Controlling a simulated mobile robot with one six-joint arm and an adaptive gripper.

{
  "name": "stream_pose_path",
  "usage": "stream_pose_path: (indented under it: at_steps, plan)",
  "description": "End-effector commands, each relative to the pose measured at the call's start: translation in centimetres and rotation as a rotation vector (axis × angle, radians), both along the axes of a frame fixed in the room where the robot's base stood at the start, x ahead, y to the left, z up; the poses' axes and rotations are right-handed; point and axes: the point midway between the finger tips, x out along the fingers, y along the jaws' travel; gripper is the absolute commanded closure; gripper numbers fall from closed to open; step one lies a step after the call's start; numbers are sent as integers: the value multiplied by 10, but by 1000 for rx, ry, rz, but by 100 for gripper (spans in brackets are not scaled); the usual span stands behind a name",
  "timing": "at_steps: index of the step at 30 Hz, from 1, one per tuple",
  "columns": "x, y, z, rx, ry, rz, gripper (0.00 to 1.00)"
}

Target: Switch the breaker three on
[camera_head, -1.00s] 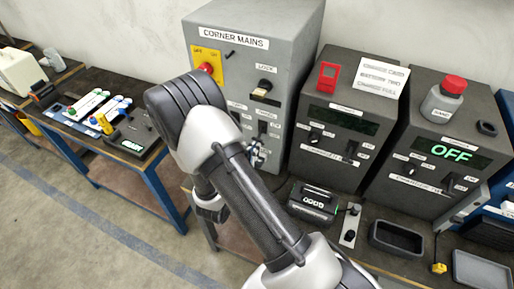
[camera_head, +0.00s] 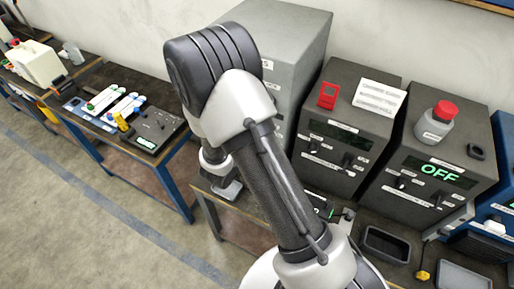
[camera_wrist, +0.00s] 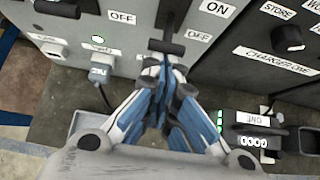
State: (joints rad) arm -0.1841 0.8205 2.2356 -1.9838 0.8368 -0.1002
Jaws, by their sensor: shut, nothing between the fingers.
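My gripper (camera_wrist: 163,66) is shut and empty, its blue-and-white fingers pointing up the picture in the wrist view. Just beyond the fingertips is a black breaker lever (camera_wrist: 167,46), low in its dark vertical slot, level with an OFF label (camera_wrist: 198,36). An ON label (camera_wrist: 215,8) is by the upper part of the slot. I cannot tell whether the fingertips touch the lever. Its number is not in view. Another black lever (camera_wrist: 58,8) is at the upper left.
A charger with a black knob (camera_wrist: 287,38) stands close at the right in the wrist view. A black battery pack (camera_wrist: 252,136) lies to the right of the fingers. A grey socket block (camera_wrist: 102,57) is at the left. The head view shows an OFF display (camera_head: 438,172).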

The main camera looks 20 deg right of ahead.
Motion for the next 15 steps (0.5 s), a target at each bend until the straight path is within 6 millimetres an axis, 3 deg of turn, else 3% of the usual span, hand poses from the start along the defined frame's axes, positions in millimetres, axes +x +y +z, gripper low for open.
stream_pose_path:
  at_steps: [1,6,15]
  plan:
    - [1,-1,10,31,19,-4,100]
    - [1,-2,17,127,93,-4,100]
    - [0,0,14,144,114,0,100]
